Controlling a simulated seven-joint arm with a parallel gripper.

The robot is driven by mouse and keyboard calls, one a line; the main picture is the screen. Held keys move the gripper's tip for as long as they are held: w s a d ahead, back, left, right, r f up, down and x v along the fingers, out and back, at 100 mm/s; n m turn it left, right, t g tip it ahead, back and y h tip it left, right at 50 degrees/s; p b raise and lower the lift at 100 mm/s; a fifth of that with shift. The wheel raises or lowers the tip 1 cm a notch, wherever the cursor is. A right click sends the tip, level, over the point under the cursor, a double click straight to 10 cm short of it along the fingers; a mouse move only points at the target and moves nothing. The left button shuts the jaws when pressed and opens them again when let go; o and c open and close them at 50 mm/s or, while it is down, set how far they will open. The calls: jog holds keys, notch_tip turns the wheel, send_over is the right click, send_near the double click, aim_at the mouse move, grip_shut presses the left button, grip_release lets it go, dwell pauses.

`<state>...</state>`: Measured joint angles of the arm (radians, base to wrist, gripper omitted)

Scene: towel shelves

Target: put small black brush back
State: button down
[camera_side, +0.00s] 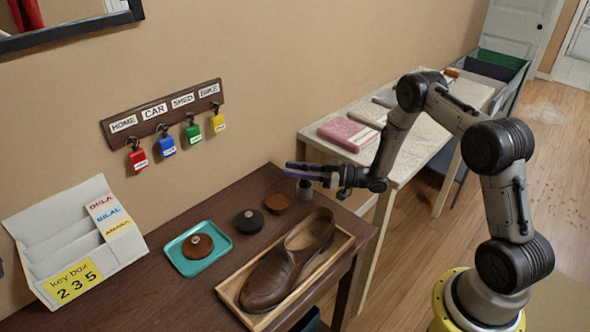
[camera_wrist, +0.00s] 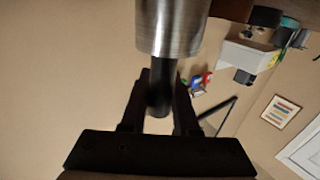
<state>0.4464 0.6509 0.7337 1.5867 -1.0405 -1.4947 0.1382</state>
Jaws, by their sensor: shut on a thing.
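My gripper (camera_side: 312,172) is above the far right end of the dark table, at a grey metal cup (camera_side: 305,190). In the wrist view my gripper (camera_wrist: 159,100) is shut on a thin black shaft, which I take to be the small black brush (camera_wrist: 160,95). The shaft meets the rim of the metal cup (camera_wrist: 172,25). The brush's other end is hidden, and I cannot tell how deep it sits in the cup. A black round piece (camera_side: 248,221) and a brown round piece (camera_side: 277,203) lie on the table.
A brown shoe (camera_side: 285,265) lies in a wooden tray (camera_side: 338,250). A teal tray (camera_side: 173,258) holds a brown round piece (camera_side: 197,246). A key rack (camera_side: 165,113) hangs above. A pale table with folded towels (camera_side: 348,134) stands behind my gripper.

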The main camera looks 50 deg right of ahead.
jog(key=shift+f, duration=0.15)
jog(key=c, duration=0.7)
grip_release()
jog(key=shift+o, duration=0.2)
